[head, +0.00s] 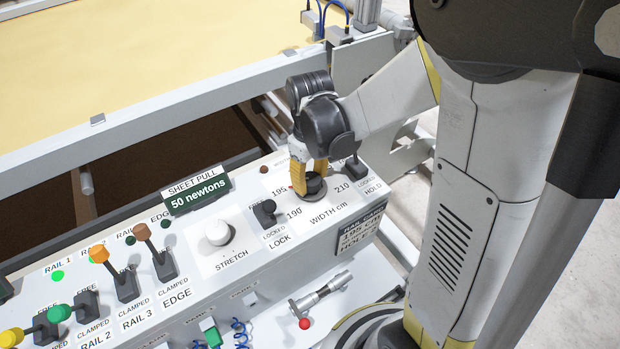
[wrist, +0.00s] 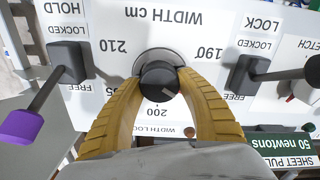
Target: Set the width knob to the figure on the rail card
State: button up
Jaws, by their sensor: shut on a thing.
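The black width knob (head: 314,184) sits on the control panel, on a dial marked from 190 to 210. My gripper (head: 309,174) is over it, its yellow fingers closed on either side. The wrist view shows the knob (wrist: 160,78) between the fingers (wrist: 161,100). A pale line on the knob points to the lower right there, between the 200 and 190 figures; a finger hides the mark there. The rail card (head: 360,232) on the panel's front reads 195 cm, its last line hard to read. The lock lever (wrist: 252,72) stands beside the dial; its setting is unclear.
The hold lever (wrist: 45,92) with a purple knob stands on the dial's other side. A dark width lock lamp (wrist: 190,131) is near the dial. The white stretch knob (head: 217,233), the sheet pull display (head: 197,192) reading 50 newtons and several rail levers are further left.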

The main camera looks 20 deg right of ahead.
aim_at(310, 178)
jog(key=o, duration=1.2)
notch_tip(310, 178, up, 12)
jog(key=s+r+m+t, duration=0.3)
jog(key=s+m+t, duration=0.2)
jog(key=s, duration=0.5)
jog(key=shift+t, duration=1.1)
